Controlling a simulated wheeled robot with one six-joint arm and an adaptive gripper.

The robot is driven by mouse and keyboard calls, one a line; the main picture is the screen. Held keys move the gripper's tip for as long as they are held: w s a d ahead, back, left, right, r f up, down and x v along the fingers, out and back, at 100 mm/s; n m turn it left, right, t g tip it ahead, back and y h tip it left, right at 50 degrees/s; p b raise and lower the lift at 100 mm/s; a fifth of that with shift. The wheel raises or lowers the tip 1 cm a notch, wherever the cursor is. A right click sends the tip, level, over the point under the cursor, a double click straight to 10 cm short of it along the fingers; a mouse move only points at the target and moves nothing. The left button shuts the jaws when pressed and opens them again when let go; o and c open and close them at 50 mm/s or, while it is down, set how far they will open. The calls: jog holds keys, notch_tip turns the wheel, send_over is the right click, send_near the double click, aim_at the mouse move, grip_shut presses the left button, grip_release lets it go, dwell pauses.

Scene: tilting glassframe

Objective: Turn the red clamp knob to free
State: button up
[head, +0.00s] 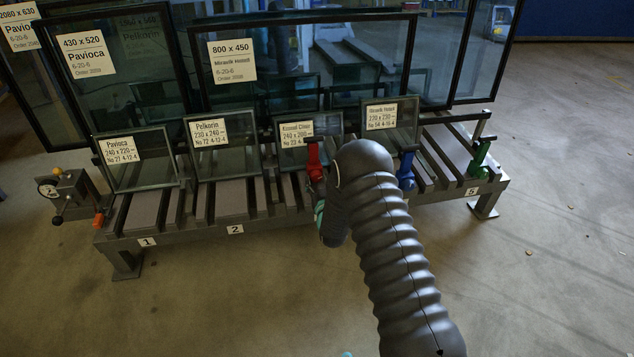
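The red clamp knob (314,158) stands upright at the front edge of the rack, in front of the small pane labelled Konrad Glas or similar. Its lower part is partly covered by my arm. My arm reaches up from the bottom of the head view and bends down near the red knob. My gripper is hidden behind the arm's bent end, so its fingers and any contact with the knob do not show.
Glass panes (138,172) lean along the slatted rack (290,222). A lever box (70,194) is at the left. The floor in front is clear.

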jog(key=c, duration=0.7)
jog(key=shift+o, duration=0.2)
jog(key=shift+f+n+b, duration=0.15)
jog(key=shift+n+b, duration=0.65)
jog(key=shift+b, duration=0.2)
jog(key=shift+n, duration=0.8)
jog(key=shift+r, duration=0.2)
jog(key=o, duration=1.1)
jog(key=shift+o, duration=0.2)
jog(key=v, duration=1.2)
